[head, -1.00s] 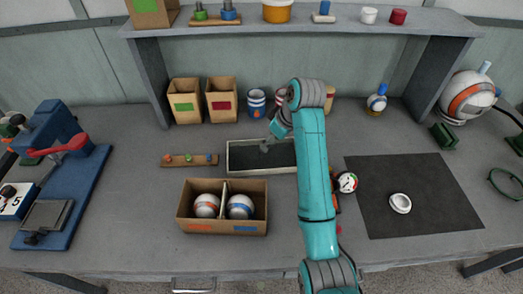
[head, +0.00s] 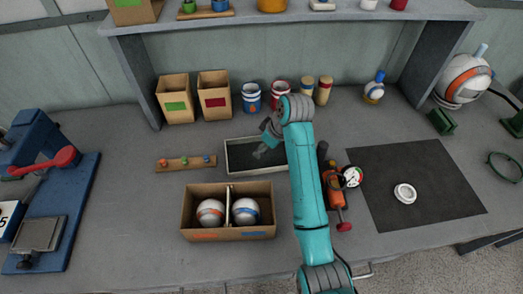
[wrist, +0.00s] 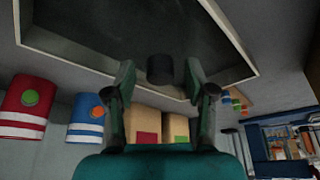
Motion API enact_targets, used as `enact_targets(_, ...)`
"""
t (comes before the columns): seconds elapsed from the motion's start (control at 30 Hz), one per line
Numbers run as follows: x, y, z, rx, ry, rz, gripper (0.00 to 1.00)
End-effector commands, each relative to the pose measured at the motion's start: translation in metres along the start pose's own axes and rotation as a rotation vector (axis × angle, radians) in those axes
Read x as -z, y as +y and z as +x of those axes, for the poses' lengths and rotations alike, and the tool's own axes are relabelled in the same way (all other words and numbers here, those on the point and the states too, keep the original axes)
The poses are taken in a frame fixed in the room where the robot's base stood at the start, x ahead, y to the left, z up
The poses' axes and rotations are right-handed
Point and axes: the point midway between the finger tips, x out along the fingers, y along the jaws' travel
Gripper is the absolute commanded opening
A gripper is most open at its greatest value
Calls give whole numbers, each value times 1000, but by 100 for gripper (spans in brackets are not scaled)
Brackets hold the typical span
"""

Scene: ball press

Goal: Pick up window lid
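No thing is plainly marked as the window lid. My gripper (head: 262,150) is over the shallow, pale-rimmed tray (head: 228,158) with a dark floor in the head view. In the wrist view my gripper (wrist: 160,78) has its fingers apart. A small dark cylinder (wrist: 160,69) shows between the fingertips, with a gap on each side. I cannot tell whether it is the lid or whether it touches the tray (wrist: 215,88). A white round piece with a raised rim (head: 405,193) lies on the dark mat (head: 425,165), away from my gripper.
A divided cardboard box (head: 229,232) holding two striped balls stands in front of the tray. Cardboard bins (head: 214,98) and striped cans (head: 251,97) stand behind it. An orange pump with a gauge (head: 334,185) is right of my arm. A shelf (head: 330,22) overhangs the back.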

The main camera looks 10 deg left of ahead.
Motion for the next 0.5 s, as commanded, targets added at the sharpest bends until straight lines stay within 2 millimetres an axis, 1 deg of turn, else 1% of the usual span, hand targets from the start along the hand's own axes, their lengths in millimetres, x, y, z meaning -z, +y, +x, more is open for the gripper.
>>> enact_targets(0.03, 0, 0, 0, 0, 0, 0, 37)
enact_targets(0.07, 0, 0, 0, 0, 0, 0, 30)
enact_targets(0.1, 0, 0, 0, 0, 0, 0, 20)
enact_targets(0.17, 0, 0, 0, 0, 0, 0, 5)
enact_targets(0.2, 0, 0, 0, 0, 0, 0, 0)
enact_targets(0.5, 1, 0, -2, 0, 0, 0, 0)
